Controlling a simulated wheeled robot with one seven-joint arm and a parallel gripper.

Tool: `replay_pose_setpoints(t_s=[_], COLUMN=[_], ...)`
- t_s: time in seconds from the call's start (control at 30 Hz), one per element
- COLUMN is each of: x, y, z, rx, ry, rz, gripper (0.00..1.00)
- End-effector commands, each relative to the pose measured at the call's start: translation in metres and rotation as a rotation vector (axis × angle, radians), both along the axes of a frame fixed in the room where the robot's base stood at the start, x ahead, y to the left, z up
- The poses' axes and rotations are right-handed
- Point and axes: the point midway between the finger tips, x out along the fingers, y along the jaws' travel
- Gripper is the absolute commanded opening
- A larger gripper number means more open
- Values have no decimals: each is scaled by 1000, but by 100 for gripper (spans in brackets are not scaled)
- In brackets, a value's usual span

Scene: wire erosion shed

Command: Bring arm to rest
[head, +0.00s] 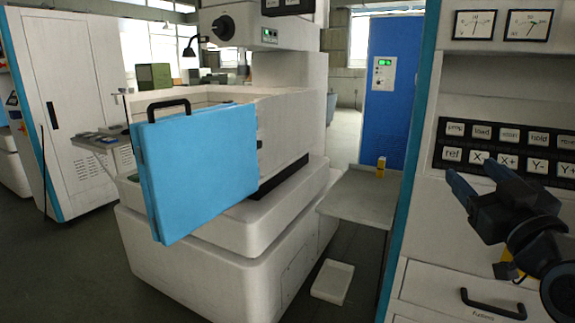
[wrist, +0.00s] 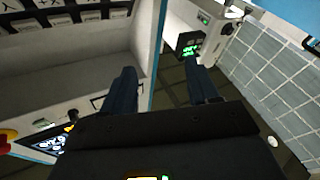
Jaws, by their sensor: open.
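My gripper (head: 466,184) is at the right of the head view, in front of the white control cabinet (head: 490,85) and just below its rows of labelled keys (head: 505,148). Its two dark fingers stand apart with nothing between them. In the wrist view the open fingers of my gripper (wrist: 163,88) also show, with empty space and dark floor beyond. My dark arm runs from the gripper to the right edge of the head view.
A white machine (head: 230,240) with a blue door (head: 200,165) stands left of centre. A grey side table (head: 362,196) bears a small yellow item (head: 381,167). A white tray (head: 333,281) lies on the floor. A drawer with a black handle (head: 493,304) sits below my gripper.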

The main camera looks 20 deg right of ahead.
Motion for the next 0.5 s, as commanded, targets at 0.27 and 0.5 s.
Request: replay_pose_setpoints(t_s=[0.27, 0.5], x=[-27, -77], y=[80, 143], z=[-92, -157], rx=[232, 362], ry=[31, 99], rz=[42, 75], gripper=[60, 60])
